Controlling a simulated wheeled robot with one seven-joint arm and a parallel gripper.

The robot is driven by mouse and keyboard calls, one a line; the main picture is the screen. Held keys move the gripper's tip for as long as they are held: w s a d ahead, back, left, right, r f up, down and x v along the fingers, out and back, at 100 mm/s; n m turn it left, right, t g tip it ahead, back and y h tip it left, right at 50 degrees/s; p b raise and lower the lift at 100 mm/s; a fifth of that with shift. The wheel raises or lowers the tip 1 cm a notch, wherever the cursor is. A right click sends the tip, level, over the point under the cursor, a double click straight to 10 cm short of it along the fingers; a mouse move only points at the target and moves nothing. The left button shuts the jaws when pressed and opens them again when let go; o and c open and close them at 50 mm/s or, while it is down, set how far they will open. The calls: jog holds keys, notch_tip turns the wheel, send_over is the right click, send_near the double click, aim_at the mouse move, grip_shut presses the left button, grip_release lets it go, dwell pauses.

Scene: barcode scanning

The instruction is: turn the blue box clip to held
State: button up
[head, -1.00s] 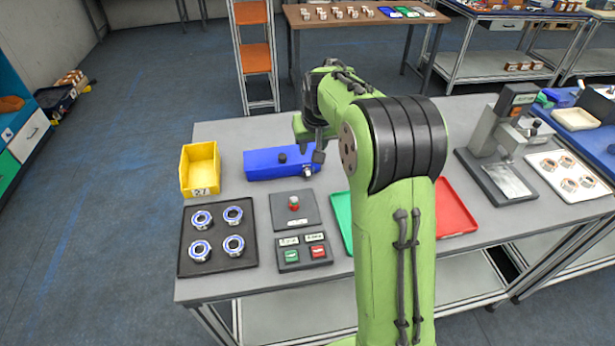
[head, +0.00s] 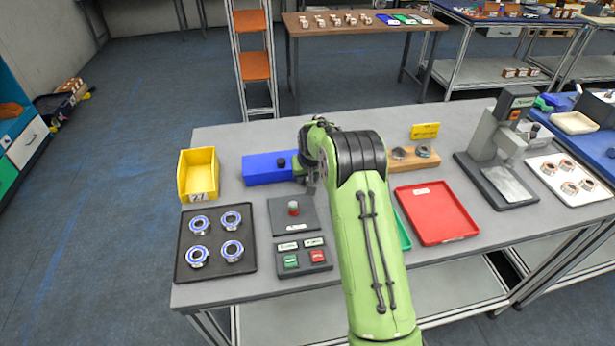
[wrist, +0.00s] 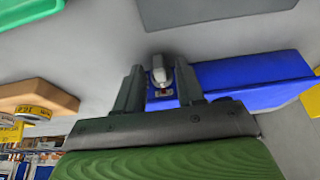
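The blue box (head: 265,168) lies on the grey table, with a dark round knob on its top; its right end is hidden behind my arm in the head view. In the wrist view the blue box (wrist: 250,80) runs to the right behind my fingers. A small pale grey clip (wrist: 158,72) is at the box's near end, with a small red-and-white mark below it. My gripper (wrist: 160,78) is open, one finger on each side of the clip, with narrow gaps visible. In the head view my gripper (head: 311,184) is at the box's right end, mostly hidden.
A yellow bin (head: 199,172) stands left of the box. In front are a black tray (head: 217,272) of bearings, a grey button panel (head: 303,262) and a plate with a red knob (head: 293,209). A red tray (head: 435,212) and a wooden block (head: 413,160) are to the right.

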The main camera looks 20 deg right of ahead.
grip_shut()
jog(key=shift+d, duration=0.1)
jog(key=shift+s+d+f+y+b, duration=0.1)
jog(key=shift+d+y+b, duration=0.05)
jog(key=shift+y, duration=0.35)
jog(key=shift+d+f+y+b, duration=0.1)
jog(key=shift+y+b, duration=0.05)
jog(key=shift+y, duration=0.35)
jog(key=shift+s+d+m+t+y, duration=0.15)
jog(key=shift+m+t+y, duration=0.15)
jog(key=shift+y, duration=0.55)
jog(key=shift+w+d+m+t+y, duration=0.15)
jog(key=shift+m+t+y, duration=0.15)
jog(key=shift+y, duration=0.55)
jog(key=shift+s, duration=0.1)
grip_release()
